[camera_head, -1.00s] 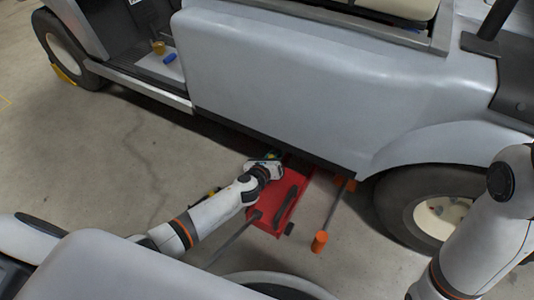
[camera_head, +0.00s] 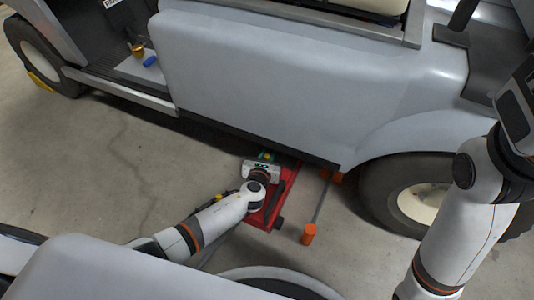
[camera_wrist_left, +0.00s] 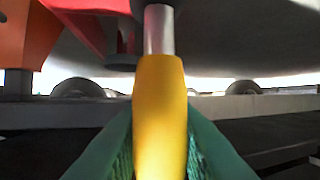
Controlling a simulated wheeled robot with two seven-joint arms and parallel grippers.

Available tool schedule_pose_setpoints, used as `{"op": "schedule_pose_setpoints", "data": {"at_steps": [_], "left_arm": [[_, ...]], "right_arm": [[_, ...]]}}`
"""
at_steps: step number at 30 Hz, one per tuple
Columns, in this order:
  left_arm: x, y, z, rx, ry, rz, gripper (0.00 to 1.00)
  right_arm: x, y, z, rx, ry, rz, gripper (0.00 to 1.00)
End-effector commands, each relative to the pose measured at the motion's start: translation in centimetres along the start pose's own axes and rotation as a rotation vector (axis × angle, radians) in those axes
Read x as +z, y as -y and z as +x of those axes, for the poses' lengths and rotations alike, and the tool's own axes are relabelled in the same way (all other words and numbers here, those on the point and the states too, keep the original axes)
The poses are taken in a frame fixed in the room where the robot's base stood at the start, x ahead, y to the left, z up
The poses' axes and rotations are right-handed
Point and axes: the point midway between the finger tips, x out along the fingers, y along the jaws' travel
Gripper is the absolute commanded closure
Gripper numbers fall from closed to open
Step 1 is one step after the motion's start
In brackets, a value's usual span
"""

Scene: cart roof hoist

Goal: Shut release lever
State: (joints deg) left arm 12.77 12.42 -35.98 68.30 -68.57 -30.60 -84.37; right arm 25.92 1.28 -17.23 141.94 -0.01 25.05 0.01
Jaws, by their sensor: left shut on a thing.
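The red floor jack (camera_head: 284,180) lies on the floor by the cart's lower side edge. My left gripper (camera_head: 266,156) is over its far end, partly under the cart. In the left wrist view the green fingers (camera_wrist_left: 160,150) are shut on the yellow grip of the release lever (camera_wrist_left: 160,105). The grip sits on a bare metal rod and points down toward the camera in that picture. In the head view the lever is mostly hidden by my gripper. My right arm shows at the right, but its fingers are out of the picture.
The cart's grey side panel (camera_head: 290,85) overhangs the jack. An orange-ended bar (camera_head: 309,234) lies right of the jack, near the wheel (camera_head: 420,200). A blue item (camera_head: 150,62) and a brass-coloured cup (camera_head: 138,50) rest on the cart's step.

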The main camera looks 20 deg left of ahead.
Motion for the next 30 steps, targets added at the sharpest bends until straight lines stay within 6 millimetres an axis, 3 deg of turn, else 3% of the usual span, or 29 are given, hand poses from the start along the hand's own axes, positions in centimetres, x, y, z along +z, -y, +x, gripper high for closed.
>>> {"op": "schedule_pose_setpoints", "data": {"at_steps": [6,7,11,22,30], "left_arm": [[0.1,-0.1,0.0,0.003,0.001,0.004,1.0],[0.1,-0.1,0.0,0.003,0.001,0.003,0.77],[0.1,-0.1,0.0,0.003,0.001,0.003,0.57],[0.2,0.3,0.0,0.012,0.008,-0.032,0.57],[0.7,2.5,0.7,0.102,0.07,-0.338,0.57]], "right_arm": [[0.0,0.0,0.0,0.005,0.0,-0.001,0.64],[0.0,0.0,0.0,0.005,0.0,-0.001,0.64],[0.0,-0.1,0.0,0.006,0.002,-0.002,0.64],[0.2,0.0,0.1,0.001,0.011,-0.002,0.64],[0.4,-0.2,-1.4,0.002,0.008,-0.002,0.64]]}}
